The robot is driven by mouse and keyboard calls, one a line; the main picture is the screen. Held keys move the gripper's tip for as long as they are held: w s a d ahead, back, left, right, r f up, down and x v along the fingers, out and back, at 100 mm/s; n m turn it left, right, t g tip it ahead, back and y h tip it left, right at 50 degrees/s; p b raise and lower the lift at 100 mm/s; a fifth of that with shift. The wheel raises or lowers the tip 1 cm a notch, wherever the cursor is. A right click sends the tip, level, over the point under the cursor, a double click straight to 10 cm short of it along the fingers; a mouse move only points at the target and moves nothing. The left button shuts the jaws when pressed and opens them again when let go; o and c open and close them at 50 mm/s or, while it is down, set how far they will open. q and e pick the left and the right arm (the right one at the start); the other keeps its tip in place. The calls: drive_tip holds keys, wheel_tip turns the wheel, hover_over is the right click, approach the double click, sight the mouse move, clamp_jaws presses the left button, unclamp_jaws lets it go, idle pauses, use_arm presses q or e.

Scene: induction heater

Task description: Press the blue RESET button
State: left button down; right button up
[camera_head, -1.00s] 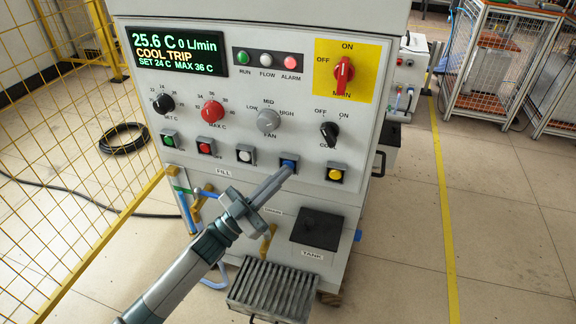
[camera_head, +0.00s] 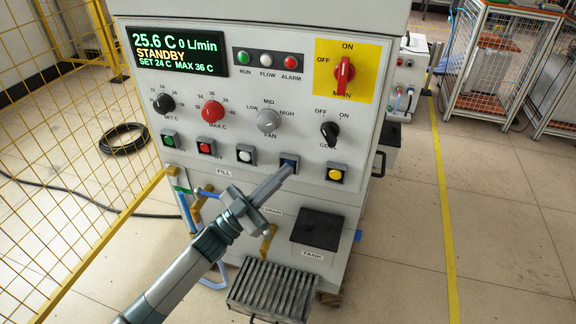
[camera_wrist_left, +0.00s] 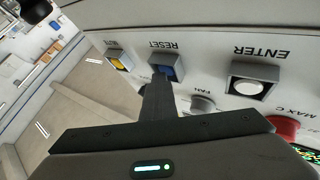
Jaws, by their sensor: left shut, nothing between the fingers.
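The blue RESET button (camera_head: 289,160) sits in a grey square housing on the front panel, between the white and yellow buttons. In the left wrist view the blue button (camera_wrist_left: 170,72) shows under an upside-down RESET label. My left gripper (camera_head: 290,170) is shut and empty, its fingertips at the button's face and covering part of it. They look in contact with it, though the tips are partly hidden. The display (camera_head: 176,52) reads 25.6 C, 0 L/min, STANDBY. The ALARM lamp (camera_head: 290,61) looks darker red. My right gripper is not in view.
Close by are the white button (camera_head: 245,153) and the yellow button (camera_head: 336,174). Knobs (camera_head: 268,120) stand out above the row. A yellow mesh fence (camera_head: 90,150) stands at the left.

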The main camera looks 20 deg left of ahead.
use_arm(q)
drive_tip(key=shift+s, duration=0.15)
drive_tip(key=shift+s+p, duration=0.45)
drive_tip(key=shift+s, duration=0.2)
drive_tip(key=shift+s+a+p, duration=0.15)
drive_tip(key=shift+s+p, duration=0.9)
drive_tip(key=shift+s, duration=1.5)
drive_tip(key=s+p, duration=0.3)
drive_tip(key=s, duration=0.8)
drive_tip(key=shift+a, duration=0.15)
